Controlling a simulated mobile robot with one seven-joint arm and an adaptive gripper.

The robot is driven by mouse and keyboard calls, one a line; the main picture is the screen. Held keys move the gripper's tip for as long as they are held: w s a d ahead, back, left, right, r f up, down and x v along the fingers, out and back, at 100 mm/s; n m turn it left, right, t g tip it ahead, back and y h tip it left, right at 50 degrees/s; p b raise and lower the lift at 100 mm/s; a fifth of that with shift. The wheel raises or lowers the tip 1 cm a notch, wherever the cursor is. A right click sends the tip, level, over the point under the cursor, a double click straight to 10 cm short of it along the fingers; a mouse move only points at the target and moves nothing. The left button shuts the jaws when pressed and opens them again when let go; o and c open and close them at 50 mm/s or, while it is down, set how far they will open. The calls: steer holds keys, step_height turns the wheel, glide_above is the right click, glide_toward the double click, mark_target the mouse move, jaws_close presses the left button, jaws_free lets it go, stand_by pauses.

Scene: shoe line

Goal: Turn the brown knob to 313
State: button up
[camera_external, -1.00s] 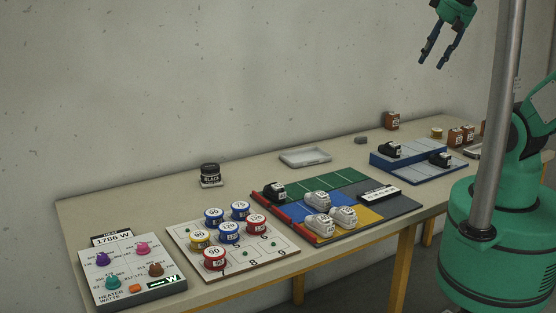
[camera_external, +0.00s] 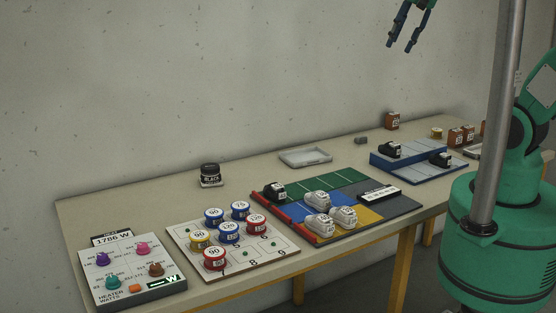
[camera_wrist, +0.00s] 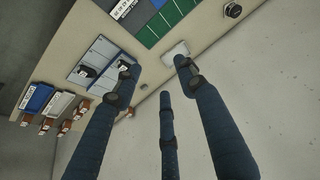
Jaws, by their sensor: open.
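The brown knob (camera_external: 156,269) is on the heater panel (camera_external: 140,293) at the near left end of the table in the external view. It is the lower right of the panel's knobs, with purple (camera_external: 103,258), pink (camera_external: 143,248) and teal (camera_external: 112,282) knobs around it. A display (camera_external: 112,239) behind the panel reads 1786 W. The brown knob's exact setting is too small to read. My gripper (camera_external: 400,45) is open and empty, high above the table and far to the right of the panel. Its fingers (camera_wrist: 165,80) spread apart in the wrist view, where the panel is not visible.
A board with several coloured round weights (camera_external: 228,232) stands right of the panel. The air above the table is clear.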

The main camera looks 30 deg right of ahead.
steer(key=w+a+f+g+p, duration=0.1)
steer(key=w+a, duration=0.4)
steer(key=a, duration=0.4)
steer(key=w+a+g+p, duration=0.1)
steer(key=w+a, duration=0.4)
steer(key=a, duration=0.5)
steer(key=w+a+f+p, duration=0.1)
steer(key=w+a, duration=0.5)
steer(key=a, duration=0.3)
steer(key=a+f+n+g+p, duration=0.1)
steer(key=a+f, duration=0.3)
steer(key=a, duration=0.6)
steer(key=a+f+g+p, duration=0.1)
steer(key=a+f, duration=0.3)
steer(key=a, duration=0.6)
steer(key=p, duration=0.3)
glide_above(155, 265)
step_height(155, 265, down, 22)
steer(key=shift+r+n+g+h, duration=0.15)
steer(key=shift+n+g+h, duration=0.25)
steer(key=shift+s, duration=0.1)
step_height(155, 265, down, 14)
steer(key=shift+r, duration=0.1)
